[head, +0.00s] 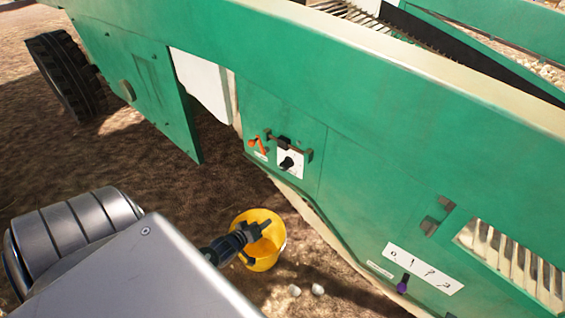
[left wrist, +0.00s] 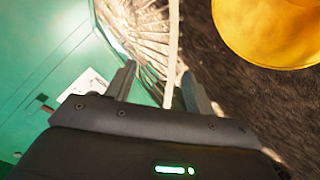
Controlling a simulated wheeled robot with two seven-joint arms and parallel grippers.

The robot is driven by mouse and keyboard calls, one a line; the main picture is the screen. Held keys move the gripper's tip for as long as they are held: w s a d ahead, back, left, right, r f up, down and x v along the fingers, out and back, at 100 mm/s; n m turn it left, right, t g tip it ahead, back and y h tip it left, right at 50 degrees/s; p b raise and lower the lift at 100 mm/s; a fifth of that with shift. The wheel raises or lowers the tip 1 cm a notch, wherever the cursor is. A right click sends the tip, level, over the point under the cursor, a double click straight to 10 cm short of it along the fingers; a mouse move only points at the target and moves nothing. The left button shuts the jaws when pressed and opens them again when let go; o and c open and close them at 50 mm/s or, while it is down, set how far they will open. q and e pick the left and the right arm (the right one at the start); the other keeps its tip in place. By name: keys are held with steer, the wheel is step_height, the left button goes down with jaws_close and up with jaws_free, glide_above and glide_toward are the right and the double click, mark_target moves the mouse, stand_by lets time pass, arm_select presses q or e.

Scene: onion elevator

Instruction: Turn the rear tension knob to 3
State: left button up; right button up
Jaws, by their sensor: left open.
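A black knob (head: 287,163) sits on a white dial plate (head: 297,158) on the green machine's side panel. A purple knob (head: 403,284) sits lower right, at the lower edge of a white scale plate (head: 424,268) with dark marks. I cannot tell from labels which is the rear tension knob, and the settings are too small to read. My left gripper (head: 257,238) is open and empty, seen over the yellow bucket, below and left of the black knob and apart from both knobs. In the left wrist view its two fingers (left wrist: 160,90) stand apart. My right gripper is not in view.
An orange lever (head: 258,144) and a dark bracket (head: 288,145) are beside the black knob. The yellow bucket (head: 275,252) stands on the soil; it also shows in the left wrist view (left wrist: 270,30). Two pale onions (head: 306,290) lie nearby. A black wheel (head: 66,76) is at upper left.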

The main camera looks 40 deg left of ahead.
mark_target(283, 168)
arm_select(q)
steer(key=w+a+r+n+t+b, duration=0.1)
steer(key=w+r+n+t, duration=0.15)
steer(key=r, duration=0.55)
steer(key=w+a+r+n+t+b, duration=0.1)
steer(key=w+r+t, duration=0.15)
steer(key=r, duration=0.45)
steer(key=shift+h, duration=0.4)
steer(key=w+b, duration=0.1)
steer(key=w, duration=0.8)
steer(key=shift+w+a+r, duration=0.1)
steer(key=shift+w+r, duration=0.05)
steer(key=shift+w, duration=1)
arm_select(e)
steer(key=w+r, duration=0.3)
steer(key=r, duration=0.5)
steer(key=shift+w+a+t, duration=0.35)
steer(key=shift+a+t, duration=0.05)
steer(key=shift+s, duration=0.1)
arm_select(q)
steer(key=c, duration=1)
steer(key=shift+o, duration=0.2)
steer(key=shift+m, duration=0.25)
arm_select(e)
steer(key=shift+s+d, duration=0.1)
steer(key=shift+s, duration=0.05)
